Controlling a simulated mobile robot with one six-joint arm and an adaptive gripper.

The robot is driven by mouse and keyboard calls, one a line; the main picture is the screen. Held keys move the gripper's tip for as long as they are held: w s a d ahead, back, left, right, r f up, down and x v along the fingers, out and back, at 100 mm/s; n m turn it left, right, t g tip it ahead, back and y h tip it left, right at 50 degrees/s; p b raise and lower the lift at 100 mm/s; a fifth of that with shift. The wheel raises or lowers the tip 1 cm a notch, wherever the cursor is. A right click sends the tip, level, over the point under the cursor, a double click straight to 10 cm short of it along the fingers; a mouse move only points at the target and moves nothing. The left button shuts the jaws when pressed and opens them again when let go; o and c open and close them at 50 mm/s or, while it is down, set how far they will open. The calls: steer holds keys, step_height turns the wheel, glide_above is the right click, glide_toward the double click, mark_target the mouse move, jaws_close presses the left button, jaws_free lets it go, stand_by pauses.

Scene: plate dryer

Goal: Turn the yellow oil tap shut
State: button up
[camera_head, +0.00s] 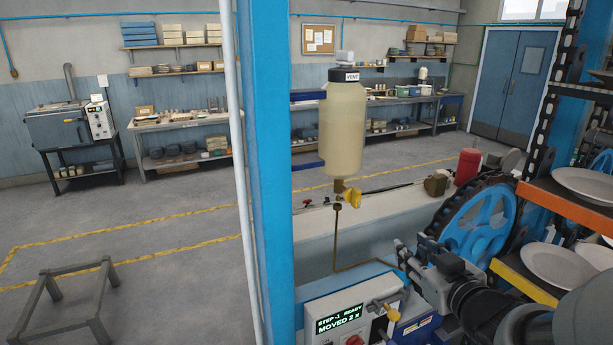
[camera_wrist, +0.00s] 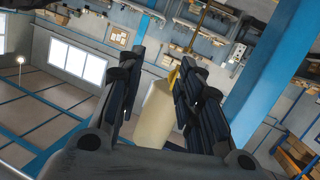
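The yellow oil tap (camera_head: 352,198) sits below the cream oil bottle (camera_head: 343,130), which has a black cap and a "VENT" label. A thin brass pipe (camera_head: 336,240) runs down from the tap's fitting. My gripper (camera_head: 403,256) is below and to the right of the tap in the head view, apart from it. In the wrist view my gripper's two black fingers (camera_wrist: 160,75) stand apart with nothing held. The bottle (camera_wrist: 155,115) shows beyond and between them. The yellow tap (camera_wrist: 173,76) shows beside the right finger, which partly hides it.
A blue post (camera_head: 266,170) stands left of the bottle. A control box (camera_head: 345,315) with a lit display and yellow-handled lever is below. A blue chain wheel (camera_head: 480,220) and racks with white plates (camera_head: 560,265) are at right. Open floor lies at left.

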step_height(320, 180, up, 4)
steer(key=s+a+n+t+y+p, duration=0.1)
steer(key=a+y+p, duration=0.1)
steer(key=y, duration=0.2)
steer(key=p, duration=0.2)
glide_toward(359, 198)
steer(key=shift+y, duration=0.4)
steer(key=x, duration=0.9)
steer(key=shift+w+d+f, duration=0.1)
steer(key=shift+w+f, duration=0.1)
steer(key=shift+w, duration=0.05)
steer(key=shift+c, duration=0.3)
jaws_close()
